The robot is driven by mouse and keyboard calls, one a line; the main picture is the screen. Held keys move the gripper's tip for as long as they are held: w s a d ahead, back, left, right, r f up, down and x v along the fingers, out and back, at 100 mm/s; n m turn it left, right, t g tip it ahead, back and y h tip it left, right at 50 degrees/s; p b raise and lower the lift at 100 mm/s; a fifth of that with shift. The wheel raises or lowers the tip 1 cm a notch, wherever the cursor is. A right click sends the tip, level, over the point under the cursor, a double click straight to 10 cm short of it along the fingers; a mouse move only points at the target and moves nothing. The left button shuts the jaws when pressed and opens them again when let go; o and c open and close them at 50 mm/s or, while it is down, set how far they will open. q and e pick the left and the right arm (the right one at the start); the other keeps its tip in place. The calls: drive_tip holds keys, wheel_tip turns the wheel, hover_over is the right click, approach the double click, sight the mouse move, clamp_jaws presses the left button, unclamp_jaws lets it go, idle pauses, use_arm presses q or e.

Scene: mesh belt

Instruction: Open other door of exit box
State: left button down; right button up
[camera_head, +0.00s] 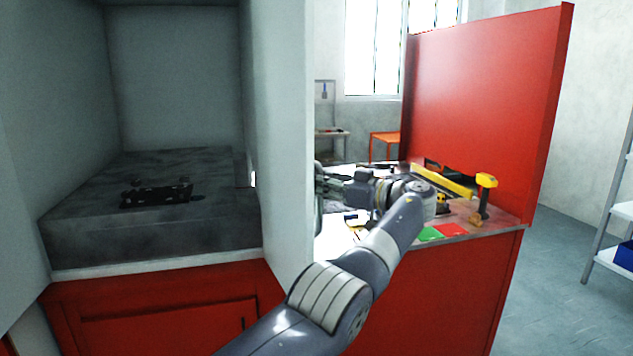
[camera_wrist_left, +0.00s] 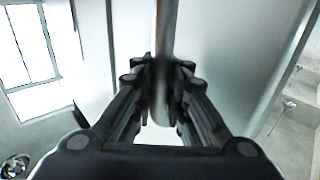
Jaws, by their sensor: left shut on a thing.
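The exit box is a pale cabinet with an open front (camera_head: 175,85) in the head view. Its right-hand door (camera_head: 285,130) stands swung open toward me, seen nearly edge-on. My left gripper (camera_head: 327,183) is at the outer face of this door, its fingers partly hidden behind the door edge. In the left wrist view, my left gripper (camera_wrist_left: 163,85) is shut on an upright bar handle (camera_wrist_left: 161,40), with the pale door panel (camera_wrist_left: 215,45) behind it. Another pale panel (camera_head: 18,190) stands at the left edge of the head view. My right gripper is not in view.
Inside the box, a dark flat part (camera_head: 157,194) lies on a grey slab (camera_head: 90,235). To the right, a workbench with tools, including a yellow-headed hammer (camera_head: 486,183), stands before a red partition (camera_head: 480,90). The floor farther right is clear up to a shelf (camera_head: 622,210).

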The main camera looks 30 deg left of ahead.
use_arm(q)
drive_tip(key=shift+d+f, duration=0.2)
drive_tip(key=shift+f, duration=0.1)
drive_tip(key=c, duration=1.8)
unclamp_jaws()
drive_tip(key=shift+c, duration=0.2)
drive_tip(key=shift+o, duration=1.3)
drive_tip(key=shift+w+d+r, duration=0.1)
drive_tip(key=shift+d, duration=0.05)
drive_tip(key=shift+r, duration=0.15)
